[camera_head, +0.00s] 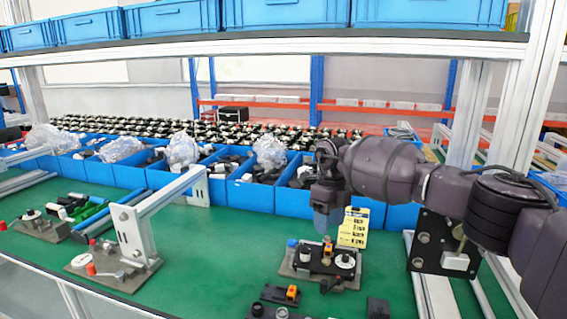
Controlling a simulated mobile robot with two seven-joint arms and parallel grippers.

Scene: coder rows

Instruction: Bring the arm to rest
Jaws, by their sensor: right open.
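My right arm comes in from the right edge and reaches across the right part of the green bench. Its gripper (325,215) hangs pointing down above the bench, in front of the blue bins. Its fingers are open, and I see nothing held between them. My left gripper is not in view.
A fixture (320,264) stands on the green bench (215,265) below my right gripper, with a yellow label (354,227) close by. Blue bins (249,195) line the back. Other fixtures (113,262) stand at left. A shelf (200,46) with blue crates (275,14) runs overhead; a metal post (517,100) stands at right.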

